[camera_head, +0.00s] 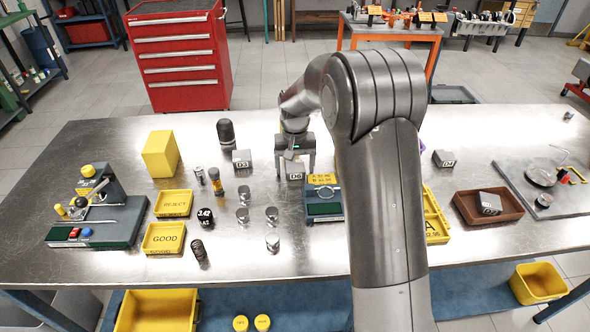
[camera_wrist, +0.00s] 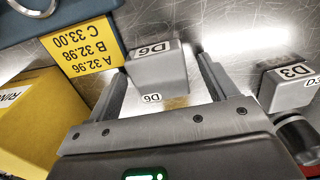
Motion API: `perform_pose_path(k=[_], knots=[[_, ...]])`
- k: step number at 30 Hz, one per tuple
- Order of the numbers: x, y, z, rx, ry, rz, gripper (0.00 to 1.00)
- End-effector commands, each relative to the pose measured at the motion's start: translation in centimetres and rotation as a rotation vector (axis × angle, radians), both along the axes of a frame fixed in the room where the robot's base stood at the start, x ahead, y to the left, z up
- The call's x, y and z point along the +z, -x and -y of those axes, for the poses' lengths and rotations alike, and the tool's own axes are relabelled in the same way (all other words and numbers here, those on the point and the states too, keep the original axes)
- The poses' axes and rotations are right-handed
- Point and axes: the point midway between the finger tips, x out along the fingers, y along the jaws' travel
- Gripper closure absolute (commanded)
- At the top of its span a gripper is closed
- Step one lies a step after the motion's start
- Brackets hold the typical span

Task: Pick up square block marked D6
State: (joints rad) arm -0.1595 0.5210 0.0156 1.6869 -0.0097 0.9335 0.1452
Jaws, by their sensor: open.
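The grey square block marked D6 (camera_head: 295,171) stands on the metal workbench (camera_head: 105,150), near its middle. In the wrist view the D6 block (camera_wrist: 160,72) lies between the two fingers, with its D6 labels showing upside down. My gripper (camera_head: 295,158) is over the block, fingers pointing down. In the wrist view my gripper (camera_wrist: 163,85) is open, with one finger on each side of the block. There is a gap on the right side; the left finger is close to the block, and I cannot tell whether it touches.
A similar block marked D3 (camera_head: 242,158) stands just left, also in the wrist view (camera_wrist: 290,88). A yellow label card (camera_wrist: 82,45) and a blue gauge device (camera_head: 323,207) are close by. Several metal cylinders stand left. A brown tray (camera_head: 467,217) holds another block at right.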

Motion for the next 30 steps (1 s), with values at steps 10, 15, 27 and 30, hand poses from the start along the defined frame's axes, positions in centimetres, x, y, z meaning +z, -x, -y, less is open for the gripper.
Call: perform_pose_path(k=[10,15,27,30], knots=[[0.05,-0.01,0.0,0.0,0.0,0.0,0.44],[0.06,-0.01,0.0,0.0,0.0,0.0,0.58],[0.1,-0.03,-0.01,0.0,0.0,0.001,0.78],[0.35,-0.05,-0.01,0.0,0.0,0.002,0.78]])
